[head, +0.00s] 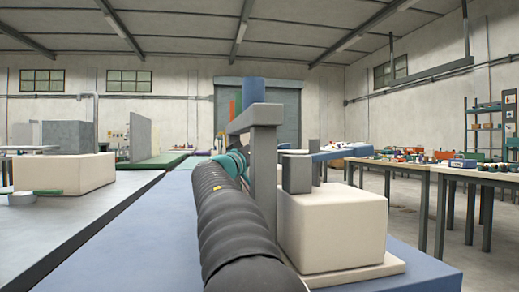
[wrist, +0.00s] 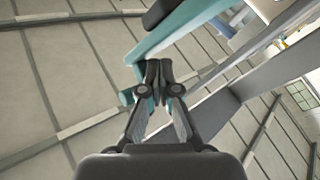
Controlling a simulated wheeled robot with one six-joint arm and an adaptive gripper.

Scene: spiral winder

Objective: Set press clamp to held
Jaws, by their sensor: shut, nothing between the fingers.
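A teal part (head: 236,160) sits around or against the tube's far end. In the wrist view my gripper (wrist: 153,72) is shut and empty, with its fingertips together. A teal bar (wrist: 178,30) runs close beside the fingertips; I cannot tell whether they touch. My gripper cannot be made out in the head view.
A cream block (head: 332,230) with a small grey box (head: 296,173) on top stands right of the frame. The blue bed (head: 150,235) is clear left of the tube. A cluttered workbench (head: 470,176) stands at right. In the wrist view a grey beam (wrist: 275,75) lies right of the fingers.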

